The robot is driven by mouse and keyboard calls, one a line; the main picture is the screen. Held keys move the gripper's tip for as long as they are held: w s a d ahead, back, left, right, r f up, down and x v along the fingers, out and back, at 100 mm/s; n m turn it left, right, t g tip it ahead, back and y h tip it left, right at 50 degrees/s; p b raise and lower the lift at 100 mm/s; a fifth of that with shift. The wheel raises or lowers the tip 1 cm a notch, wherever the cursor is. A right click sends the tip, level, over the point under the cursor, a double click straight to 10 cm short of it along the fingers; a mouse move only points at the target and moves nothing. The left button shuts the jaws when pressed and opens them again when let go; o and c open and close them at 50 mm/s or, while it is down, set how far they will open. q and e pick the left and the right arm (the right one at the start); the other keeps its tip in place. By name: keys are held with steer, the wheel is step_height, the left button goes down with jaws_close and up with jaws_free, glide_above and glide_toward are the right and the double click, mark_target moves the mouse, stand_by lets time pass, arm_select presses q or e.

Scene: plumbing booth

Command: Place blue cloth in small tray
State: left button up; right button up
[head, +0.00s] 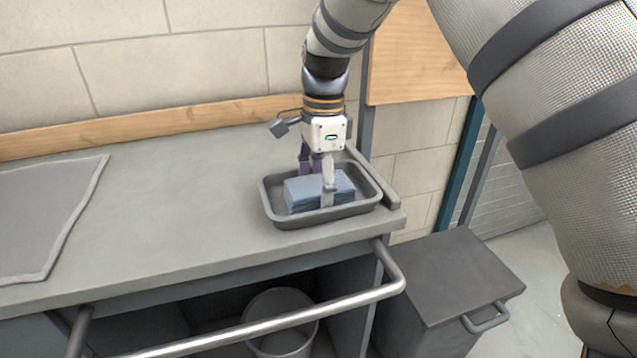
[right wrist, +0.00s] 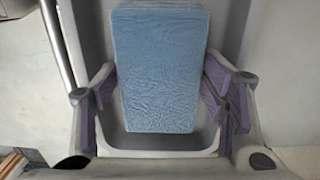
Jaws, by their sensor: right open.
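The blue cloth (head: 303,193) is a folded stack lying inside the small grey tray (head: 270,209) at the right end of the counter. My right gripper (head: 318,187) points down over the tray, with its fingers at the cloth. In the right wrist view the cloth (right wrist: 160,70) lies between the spread purple-padded fingers (right wrist: 160,108), with gaps on both sides. The right gripper is open. The tray's near wall (right wrist: 160,142) shows below the cloth. My left gripper is not in view.
A grey mat (head: 40,215) lies on the left of the counter (head: 180,200). A metal rail (head: 270,322) runs along the front. A bucket (head: 280,315) stands on the shelf below. A dark lidded bin (head: 450,275) stands to the right. The counter between mat and tray is clear.

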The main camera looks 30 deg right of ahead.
step_height(320, 180, up, 12)
steer(key=shift+d+r+b, duration=0.15)
steer(key=shift+d+b, duration=0.15)
steer(key=shift+d, duration=0.05)
